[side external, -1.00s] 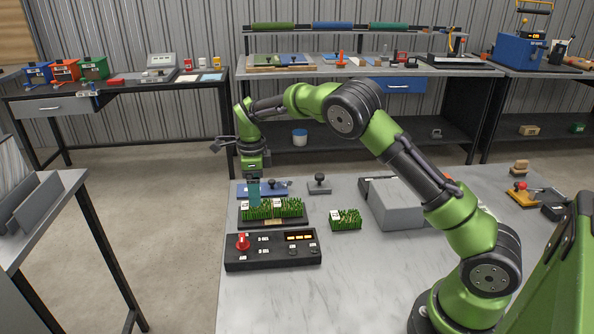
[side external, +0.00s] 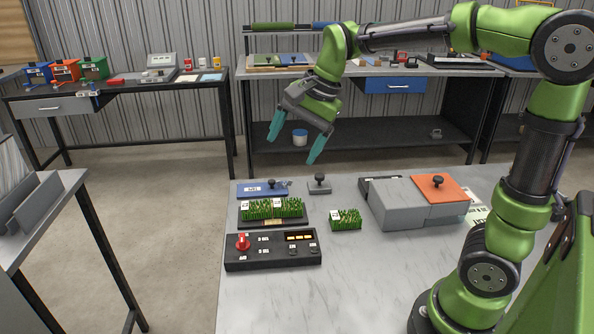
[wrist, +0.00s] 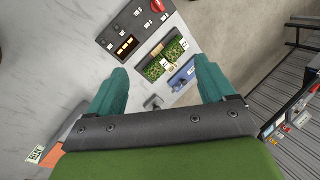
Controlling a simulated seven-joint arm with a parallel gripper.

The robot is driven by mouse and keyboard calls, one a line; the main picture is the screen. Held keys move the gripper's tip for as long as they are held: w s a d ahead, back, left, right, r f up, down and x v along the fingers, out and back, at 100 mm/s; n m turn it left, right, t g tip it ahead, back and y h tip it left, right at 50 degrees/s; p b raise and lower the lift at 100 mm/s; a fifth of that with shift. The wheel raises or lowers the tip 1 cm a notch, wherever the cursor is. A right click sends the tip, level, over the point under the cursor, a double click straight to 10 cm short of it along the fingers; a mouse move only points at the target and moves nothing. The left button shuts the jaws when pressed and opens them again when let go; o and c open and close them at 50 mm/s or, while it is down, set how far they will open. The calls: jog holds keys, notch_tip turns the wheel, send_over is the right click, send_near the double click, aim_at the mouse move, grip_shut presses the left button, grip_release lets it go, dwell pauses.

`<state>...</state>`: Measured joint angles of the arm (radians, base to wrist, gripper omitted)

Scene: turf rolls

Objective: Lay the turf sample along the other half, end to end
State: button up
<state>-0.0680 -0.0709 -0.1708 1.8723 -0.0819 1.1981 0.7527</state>
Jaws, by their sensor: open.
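Two grassy green turf pieces, a left one (side external: 258,212) and a right one (side external: 291,208), lie end to end in a dark tray (side external: 272,224). Each has a small white label. They also show between my fingers in the wrist view, as one piece (wrist: 154,71) and another (wrist: 174,50). A smaller labelled turf piece (side external: 346,222) lies on the table right of the tray; I cannot make it out in the wrist view. My gripper (side external: 294,148) is open and empty, high above and behind the tray, with its teal fingers pointing down and apart.
A black control box (side external: 273,252) with a red knob stands in front of the tray. A blue block (side external: 262,188) and a grey knobbed block (side external: 319,185) are behind it. Grey boxes (side external: 397,208) and an orange knobbed plate (side external: 437,188) stand right. The front table is clear.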

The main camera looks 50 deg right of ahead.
jog(key=s+a+f+n+t, duration=0.1)
jog(key=s+n, duration=0.4)
jog(key=s, duration=0.2)
jog(key=s+a+f+n+t, duration=0.1)
jog(key=s+a+n+t, duration=0.1)
jog(key=s+n, duration=0.3)
jog(key=shift+s+f+n, duration=0.25)
jog(key=shift+s+n, duration=0.05)
jog(key=shift+s, duration=0.95)
